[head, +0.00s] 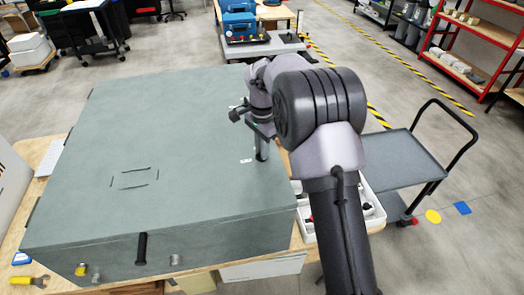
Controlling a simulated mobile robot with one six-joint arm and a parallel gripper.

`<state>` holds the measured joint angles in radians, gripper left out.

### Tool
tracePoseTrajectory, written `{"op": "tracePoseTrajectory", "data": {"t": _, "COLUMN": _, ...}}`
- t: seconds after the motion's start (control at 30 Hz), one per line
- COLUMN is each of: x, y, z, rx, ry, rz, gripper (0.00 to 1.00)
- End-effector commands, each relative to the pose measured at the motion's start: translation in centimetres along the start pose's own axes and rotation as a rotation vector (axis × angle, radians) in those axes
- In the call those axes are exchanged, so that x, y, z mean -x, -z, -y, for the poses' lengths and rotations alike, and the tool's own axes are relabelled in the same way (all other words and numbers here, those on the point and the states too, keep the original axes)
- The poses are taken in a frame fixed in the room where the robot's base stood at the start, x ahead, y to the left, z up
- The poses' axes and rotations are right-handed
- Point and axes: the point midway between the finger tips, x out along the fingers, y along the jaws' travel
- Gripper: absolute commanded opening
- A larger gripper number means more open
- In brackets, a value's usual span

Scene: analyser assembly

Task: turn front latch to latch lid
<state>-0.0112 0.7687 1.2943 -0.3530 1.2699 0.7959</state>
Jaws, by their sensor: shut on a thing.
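A large grey-green case with a flat, lowered lid (190,125) fills the left and middle of the head view.
The case stands on a wooden table with a yellow-handled tool (30,281) at the front left. Its front face has a black handle (141,248) and small knobs. A white bin (371,208) and grey cart (395,160) are at the right.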

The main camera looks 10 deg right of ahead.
Motion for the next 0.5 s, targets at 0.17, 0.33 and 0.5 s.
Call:
{"op": "tracePoseTrajectory", "data": {"t": 0.17, "x": -0.05, "y": 0.03, "z": 0.06, "rx": -0.146, "ry": 0.003, "rz": -0.001, "gripper": 0.00}}
{"op": "tracePoseTrajectory", "data": {"t": 0.33, "x": -0.04, "y": 0.02, "z": 0.04, "rx": -0.268, "ry": 0.002, "rz": 0.000, "gripper": 0.00}}
{"op": "tracePoseTrajectory", "data": {"t": 0.5, "x": -0.03, "y": 0.01, "z": 0.03, "rx": -0.358, "ry": 0.001, "rz": 0.000, "gripper": 0.00}}
